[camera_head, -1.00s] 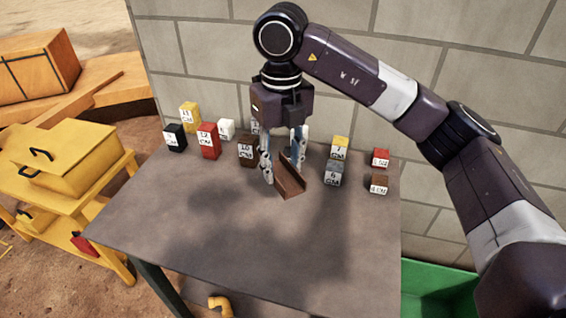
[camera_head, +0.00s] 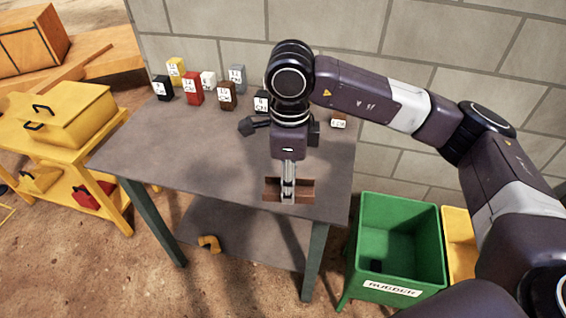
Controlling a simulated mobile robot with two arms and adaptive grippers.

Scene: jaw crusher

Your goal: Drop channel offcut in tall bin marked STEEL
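The channel offcut (camera_head: 305,190) is a short rusty-brown piece with raised sides. It is near the table's front right edge in the picture. My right gripper (camera_head: 289,190), on the arm from the right, points down with its fingers shut on the offcut. It seems held above the tabletop, but the gap is hard to judge. My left gripper is not in view. No bin with a readable STEEL mark shows. A green bin (camera_head: 442,235) at the lower right has a label that seems to read RUBBER. A yellow bin (camera_head: 457,235) beside it is partly hidden by my arm, with no label visible.
The grey table (camera_head: 150,160) has several numbered blocks along its back, including a red one (camera_head: 192,88) and a black one (camera_head: 161,88). A yellow cart with a toolbox (camera_head: 65,115) stands at the left. A block wall is behind. The table's front left is clear.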

